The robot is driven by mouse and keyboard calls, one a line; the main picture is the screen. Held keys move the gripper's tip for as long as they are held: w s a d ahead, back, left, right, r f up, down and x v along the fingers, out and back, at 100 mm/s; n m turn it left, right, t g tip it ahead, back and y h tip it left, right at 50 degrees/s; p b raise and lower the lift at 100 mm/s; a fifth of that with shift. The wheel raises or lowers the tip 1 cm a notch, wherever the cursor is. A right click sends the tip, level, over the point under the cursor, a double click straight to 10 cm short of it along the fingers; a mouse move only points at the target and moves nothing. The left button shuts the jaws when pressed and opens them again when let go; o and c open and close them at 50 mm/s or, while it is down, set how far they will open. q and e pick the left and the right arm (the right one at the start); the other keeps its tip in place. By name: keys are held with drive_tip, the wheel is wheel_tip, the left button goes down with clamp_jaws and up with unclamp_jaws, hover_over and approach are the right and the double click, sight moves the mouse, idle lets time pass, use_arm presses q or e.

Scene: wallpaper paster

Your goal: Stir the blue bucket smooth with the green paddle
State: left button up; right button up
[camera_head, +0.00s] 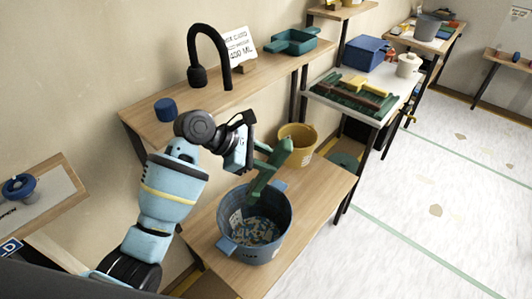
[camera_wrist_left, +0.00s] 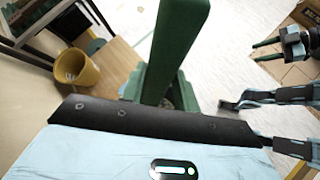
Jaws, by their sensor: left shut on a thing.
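My left gripper (camera_head: 246,146) is shut on the green paddle (camera_head: 271,166) and holds it tilted over the blue bucket. The paddle's lower end reaches to the bucket's mouth; how deep it goes is hard to tell. The paddle (camera_wrist_left: 175,50) also rises in front of the left wrist camera. The blue bucket (camera_head: 278,229) stands upright on a low wooden bench, a tab at its rim. Pale, speckled, lumpy contents show inside, with a white label on the inner wall.
A yellow bucket (camera_head: 298,142) stands behind the blue one on the bench (camera_head: 326,182). A wooden shelf (camera_head: 150,114) above holds a black tap (camera_head: 211,50), a blue cup (camera_head: 165,109) and a teal tray (camera_head: 296,41). Open floor (camera_head: 430,190) lies to the right.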

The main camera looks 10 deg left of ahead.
use_arm(q)
drive_tip(key=shift+f, duration=0.15)
use_arm(e)
drive_tip(key=shift+s+f, duration=0.2)
drive_tip(key=shift+s, duration=0.1)
use_arm(q)
drive_tip(key=shift+s+d+f, duration=2.5)
drive_tip(key=shift+s+d, duration=0.25)
drive_tip(key=shift+d, duration=1.35)
drive_tip(key=w+a+f+b, duration=0.2)
drive_tip(key=a+f+b, duration=0.1)
drive_tip(key=f, duration=0.8)
drive_tip(key=w+a+f+b, duration=0.3)
drive_tip(key=a+f+b, duration=0.1)
drive_tip(key=f, duration=0.8)
drive_tip(key=shift+w+a, duration=0.2)
drive_tip(key=shift+a, duration=0.35)
use_arm(e)
drive_tip(key=s+a+f+g, duration=0.1)
drive_tip(key=s+f+g, duration=0.1)
drive_tip(key=s+f, duration=0.4)
drive_tip(key=shift+f, duration=1.55)
drive_tip(key=shift+s, duration=0.15)
